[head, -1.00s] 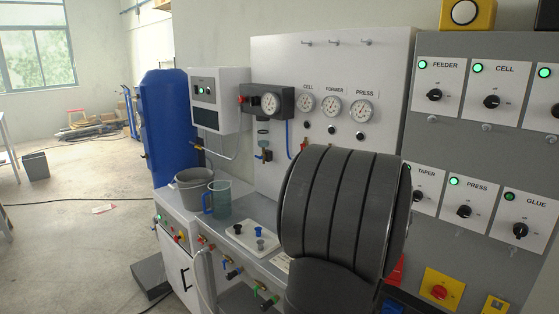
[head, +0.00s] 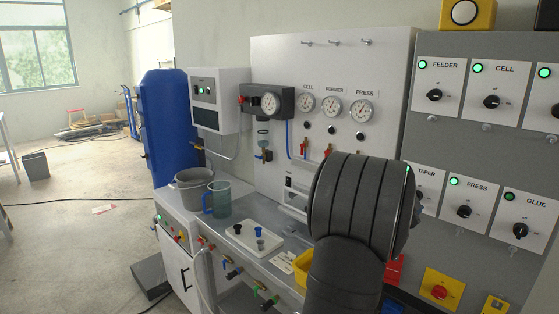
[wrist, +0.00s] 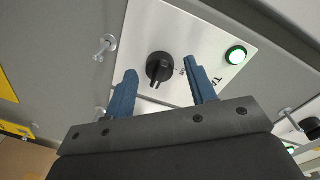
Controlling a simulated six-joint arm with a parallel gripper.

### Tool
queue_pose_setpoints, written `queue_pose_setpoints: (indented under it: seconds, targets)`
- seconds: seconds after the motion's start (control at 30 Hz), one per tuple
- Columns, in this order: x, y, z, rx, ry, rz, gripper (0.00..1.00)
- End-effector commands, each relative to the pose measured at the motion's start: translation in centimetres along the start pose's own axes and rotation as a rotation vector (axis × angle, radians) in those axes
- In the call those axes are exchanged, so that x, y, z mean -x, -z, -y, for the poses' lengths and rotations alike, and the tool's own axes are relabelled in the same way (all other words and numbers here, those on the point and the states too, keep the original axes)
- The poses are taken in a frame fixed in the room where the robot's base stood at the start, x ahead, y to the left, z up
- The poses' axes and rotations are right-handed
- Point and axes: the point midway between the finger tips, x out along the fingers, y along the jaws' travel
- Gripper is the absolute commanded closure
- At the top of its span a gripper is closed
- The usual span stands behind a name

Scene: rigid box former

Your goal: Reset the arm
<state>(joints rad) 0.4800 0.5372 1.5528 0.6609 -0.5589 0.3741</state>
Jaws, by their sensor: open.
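My gripper (wrist: 160,72) shows in the wrist view with two blue fingers spread apart and nothing between them that it grips. A black rotary knob (wrist: 160,67) on a white plate (wrist: 192,28) appears between the fingertips; I cannot tell how far off it is. A lit green lamp (wrist: 237,54) sits beside it, near a partly cut-off label starting "TA". In the head view, my dark arm covers the gripper and part of the TAPER plate (head: 427,184).
The grey switch panel (head: 430,130) carries several knobs with lit green lamps. A yellow box with a red knob (head: 440,289) is at lower right. The bench holds a grey bucket (head: 192,187), a clear jug (head: 219,198) and a yellow tray (head: 302,266). Open floor lies left.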

Motion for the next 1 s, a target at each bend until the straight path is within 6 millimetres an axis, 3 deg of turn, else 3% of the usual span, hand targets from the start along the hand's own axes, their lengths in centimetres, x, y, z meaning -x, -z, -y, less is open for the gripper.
queue_pose_setpoints:
  seconds: [1.0]
  targets:
    - [0.02,-0.19,-0.02,0.805,-0.010,-0.050,0.49]
